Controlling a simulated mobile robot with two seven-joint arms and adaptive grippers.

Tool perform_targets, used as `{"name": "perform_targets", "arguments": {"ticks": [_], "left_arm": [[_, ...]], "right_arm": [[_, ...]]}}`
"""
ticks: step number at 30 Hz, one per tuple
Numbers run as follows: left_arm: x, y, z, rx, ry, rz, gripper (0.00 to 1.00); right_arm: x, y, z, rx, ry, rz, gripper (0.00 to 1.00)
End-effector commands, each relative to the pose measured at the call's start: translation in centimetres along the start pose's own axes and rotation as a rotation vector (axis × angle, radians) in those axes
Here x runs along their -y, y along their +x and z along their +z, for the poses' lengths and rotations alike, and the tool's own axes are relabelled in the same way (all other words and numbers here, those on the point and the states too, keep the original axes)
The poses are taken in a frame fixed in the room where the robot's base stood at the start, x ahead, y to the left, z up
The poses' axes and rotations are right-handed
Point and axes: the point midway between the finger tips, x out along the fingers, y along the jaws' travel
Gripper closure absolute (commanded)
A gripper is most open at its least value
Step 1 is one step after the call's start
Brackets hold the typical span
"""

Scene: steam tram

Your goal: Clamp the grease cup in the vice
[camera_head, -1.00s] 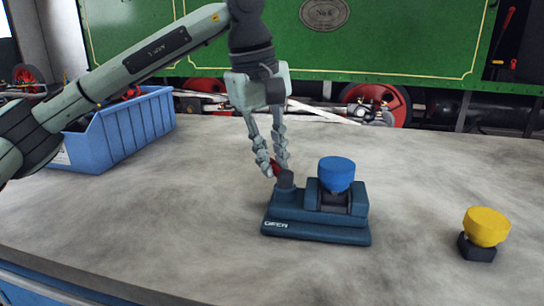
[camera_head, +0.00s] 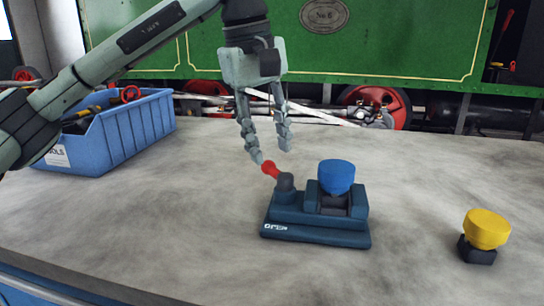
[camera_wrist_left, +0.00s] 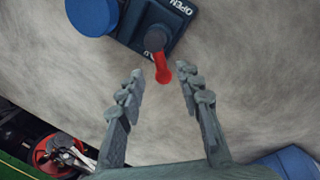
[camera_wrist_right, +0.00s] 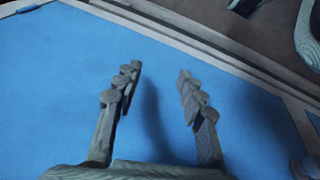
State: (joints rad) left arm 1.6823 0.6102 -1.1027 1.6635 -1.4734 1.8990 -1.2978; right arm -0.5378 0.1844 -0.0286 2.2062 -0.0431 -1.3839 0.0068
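The dark blue vice (camera_head: 315,234) stands on the bench. A blue round-topped cup (camera_head: 336,174), which I take as the grease cup, sits upright between its jaws; whether they press on it I cannot tell. The vice's red-tipped lever (camera_head: 271,169) points left from a grey pivot (camera_head: 286,182). My left gripper (camera_head: 272,155) is open and empty, just above and behind the lever. My right gripper (camera_wrist_right: 158,80) is open and empty over a blue surface.
A yellow round-topped piece on a dark base (camera_head: 485,230) stands at the right of the bench. A blue bin (camera_head: 125,135) with tools stands at the back left. The green tram (camera_head: 400,40) is behind the bench. The bench front is clear.

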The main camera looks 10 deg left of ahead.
Motion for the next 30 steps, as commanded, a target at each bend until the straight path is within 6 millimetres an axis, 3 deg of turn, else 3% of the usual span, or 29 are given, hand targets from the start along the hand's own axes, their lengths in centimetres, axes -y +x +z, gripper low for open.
{"name": "perform_targets", "arguments": {"ticks": [6,12,30], "left_arm": [[-0.1,-4.9,0.0,-0.001,0.000,0.003,0.65],[0.0,-7.6,0.0,-0.001,0.000,0.002,0.65],[0.0,-8.3,0.0,0.000,0.001,0.000,0.65]], "right_arm": [[0.0,0.0,0.0,0.001,0.000,0.000,0.60],[0.0,0.1,0.0,0.001,0.000,0.000,0.60],[0.0,0.0,-0.1,-0.001,0.001,0.000,0.60]]}}
